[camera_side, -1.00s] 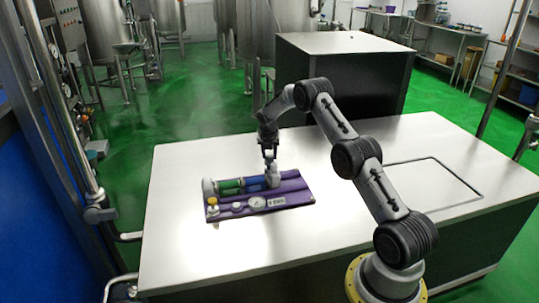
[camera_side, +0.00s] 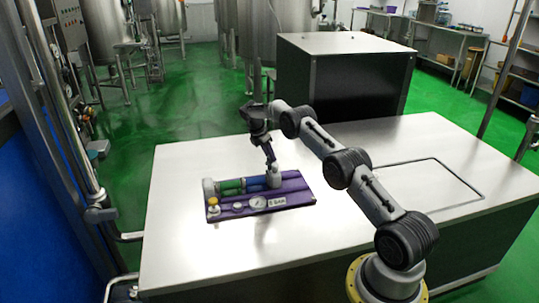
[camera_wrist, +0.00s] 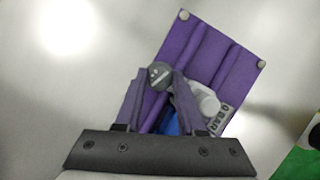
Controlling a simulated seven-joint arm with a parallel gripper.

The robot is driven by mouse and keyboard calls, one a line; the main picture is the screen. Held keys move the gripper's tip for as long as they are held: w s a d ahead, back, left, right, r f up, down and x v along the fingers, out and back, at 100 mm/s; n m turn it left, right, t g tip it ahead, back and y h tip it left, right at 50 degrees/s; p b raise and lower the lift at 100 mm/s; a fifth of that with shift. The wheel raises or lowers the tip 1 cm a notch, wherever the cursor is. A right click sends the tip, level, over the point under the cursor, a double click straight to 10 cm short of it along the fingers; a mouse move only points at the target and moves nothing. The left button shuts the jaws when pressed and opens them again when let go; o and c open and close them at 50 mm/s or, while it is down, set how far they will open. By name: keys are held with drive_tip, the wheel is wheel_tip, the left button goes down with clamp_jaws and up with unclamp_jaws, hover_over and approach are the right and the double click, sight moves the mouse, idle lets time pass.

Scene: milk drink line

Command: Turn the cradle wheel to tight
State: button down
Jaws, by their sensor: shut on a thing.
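A purple cradle board (camera_side: 296,193) lies on the white table. On it lies a tube with a green section (camera_side: 231,187) and a blue section (camera_side: 256,182), between grey end blocks. The cradle wheel appears to be the small grey round knob (camera_wrist: 159,73) in the wrist view, at the right end block (camera_side: 274,177) in the side view. My gripper (camera_side: 271,161) is tilted over that end, its fingers shut on the wheel; it also shows in the wrist view (camera_wrist: 160,87). The fingers hide part of the blue section.
A round gauge (camera_side: 257,202), a label reading 0 BAR (camera_side: 277,202) and a yellow-topped knob (camera_side: 213,203) sit along the board's front. The table (camera_side: 200,258) is clear around the board. A marked rectangle (camera_side: 435,160) lies at right.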

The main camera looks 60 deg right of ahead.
drive_tip(key=shift+m, duration=0.6)
drive_tip(key=c, duration=0.5)
unclamp_jaws()
drive_tip(key=shift+g, duration=0.3)
drive_tip(key=v, duration=0.7)
drive_tip(key=shift+r, duration=0.25)
drive_tip(key=shift+m, duration=0.3)
